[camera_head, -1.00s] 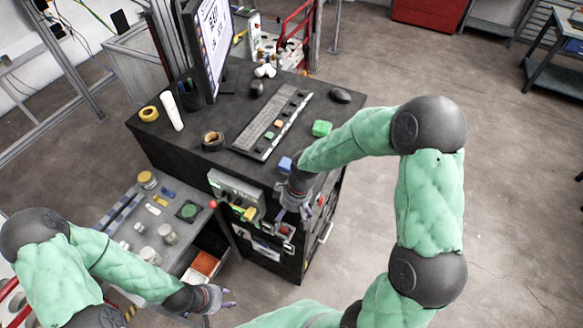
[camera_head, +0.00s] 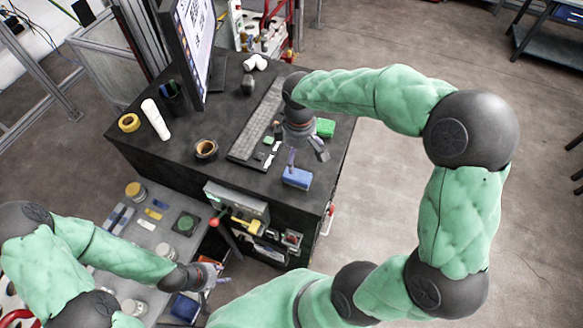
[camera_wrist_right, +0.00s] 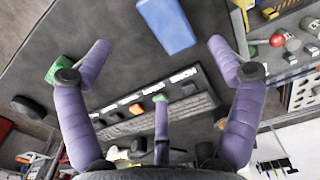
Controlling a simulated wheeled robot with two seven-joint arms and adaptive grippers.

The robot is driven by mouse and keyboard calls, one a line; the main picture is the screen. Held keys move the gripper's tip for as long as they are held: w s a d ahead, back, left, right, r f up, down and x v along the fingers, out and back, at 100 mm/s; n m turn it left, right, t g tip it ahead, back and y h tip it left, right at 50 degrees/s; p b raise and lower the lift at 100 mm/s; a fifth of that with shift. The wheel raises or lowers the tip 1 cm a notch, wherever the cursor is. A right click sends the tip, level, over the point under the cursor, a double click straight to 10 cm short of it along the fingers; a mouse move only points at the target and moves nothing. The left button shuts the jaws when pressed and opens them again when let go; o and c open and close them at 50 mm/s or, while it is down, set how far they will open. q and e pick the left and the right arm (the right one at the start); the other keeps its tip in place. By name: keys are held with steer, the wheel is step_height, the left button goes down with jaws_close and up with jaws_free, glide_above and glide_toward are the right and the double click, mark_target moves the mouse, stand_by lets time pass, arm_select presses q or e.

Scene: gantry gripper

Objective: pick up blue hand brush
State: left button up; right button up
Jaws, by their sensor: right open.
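The blue hand brush (camera_head: 297,179) lies near the front right edge of the black desk; only its blue block shape is clear. In the right wrist view the blue hand brush (camera_wrist_right: 167,25) is at the top, beyond the fingertips. My right gripper (camera_head: 307,157) hangs over the desk just behind the brush; its open, empty fingers (camera_wrist_right: 158,52) show spread apart in the wrist view. The brush is not between them. My left gripper (camera_head: 215,276) is low beside the grey side table; its fingers are too small to tell.
A green block (camera_head: 325,128) lies just right of my right gripper. The side table (camera_head: 150,232) holds jars.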

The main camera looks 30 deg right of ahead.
mark_target(299, 172)
steer(key=shift+s+f, duration=0.4)
steer(key=shift+f, duration=0.2)
steer(key=shift+s+f, duration=0.35)
steer(key=shift+f, duration=0.25)
steer(key=shift+w+f, duration=0.3)
steer(key=shift+f, duration=0.3)
steer(key=shift+w+f, duration=0.3)
steer(key=shift+f, duration=0.25)
steer(key=shift+s+f, duration=0.15)
steer(key=shift+f, duration=0.2)
steer(key=f, duration=0.2)
steer(key=f+p, duration=0.1)
steer(key=shift+s+f, duration=0.15)
steer(key=shift+s, duration=0.1)
steer(key=shift+w+f, duration=0.15)
steer(key=shift+f, duration=0.35)
steer(key=shift+c, duration=1.4)
steer(key=shift+a, duration=0.1)
steer(key=c, duration=1)
